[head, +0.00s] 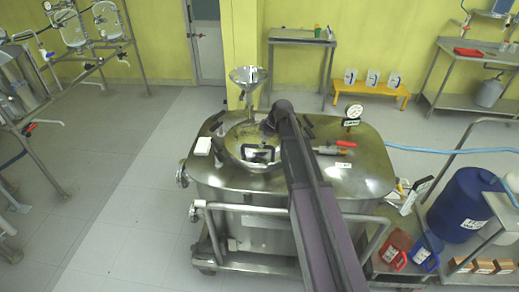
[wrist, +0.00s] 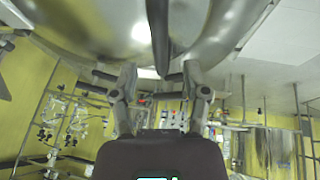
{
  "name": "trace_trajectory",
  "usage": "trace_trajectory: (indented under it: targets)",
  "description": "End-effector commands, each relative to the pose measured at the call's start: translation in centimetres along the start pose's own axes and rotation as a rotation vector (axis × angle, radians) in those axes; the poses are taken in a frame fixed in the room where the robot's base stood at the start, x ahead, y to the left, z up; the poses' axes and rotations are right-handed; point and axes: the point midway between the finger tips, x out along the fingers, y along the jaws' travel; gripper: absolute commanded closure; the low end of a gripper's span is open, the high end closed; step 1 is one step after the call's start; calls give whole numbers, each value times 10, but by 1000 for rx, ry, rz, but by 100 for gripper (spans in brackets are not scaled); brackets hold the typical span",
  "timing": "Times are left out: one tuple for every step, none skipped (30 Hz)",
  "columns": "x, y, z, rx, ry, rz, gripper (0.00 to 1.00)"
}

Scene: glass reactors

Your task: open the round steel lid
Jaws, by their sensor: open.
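The round steel lid (head: 238,135) is on top of the steel tank (head: 365,178), left of centre. It looks roughly flat, though my arm covers its right part. A black handle frame (head: 260,153) shows at its near side. In the wrist view a large shiny curved steel surface (wrist: 80,25) fills the top, with a dark bar (wrist: 159,25) across it. My gripper (wrist: 150,76) is open, its fingers spread on either side of the bar's end. I cannot tell whether it touches the bar. In the head view my arm hides the fingertips.
A steel funnel (head: 248,76) stands behind the lid, and a pressure gauge (head: 353,112) rises from the tank top. A red-handled valve (head: 330,150) lies right of my arm. A blue drum (head: 463,205) stands right of the tank.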

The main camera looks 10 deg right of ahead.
Motion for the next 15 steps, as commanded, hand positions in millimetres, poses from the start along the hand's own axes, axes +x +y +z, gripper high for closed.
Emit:
trace_trajectory:
  targets:
    - [8, 0, 1, 0, 0, 0, 40]
    - [11, 0, 1, 0, 0, 0, 40]
    - [14, 0, 1, 0, 0, 0, 40]
    - [17, 0, 1, 0, 0, 0, 40]
    - [19, 0, 1, 0, 0, 0, 40]
    - [22, 0, 1, 0, 0, 0, 40]
    - [24, 0, 1, 0, 0, 0, 40]
    - [26, 0, 1, 0, 0, 0, 40]
    - [28, 0, 1, 0, 0, 0, 40]
    - [30, 0, 1, 0, 0, 0, 40]
    - [31, 0, 1, 0, 0, 0, 40]
    - [33, 0, 0, 0, 0, 0, 40]
    - [34, 0, 0, 0, 0, 0, 40]
    - [35, 0, 0, 0, 0, 0, 40]
    - [36, 0, 0, 0, 0, 0, 40]
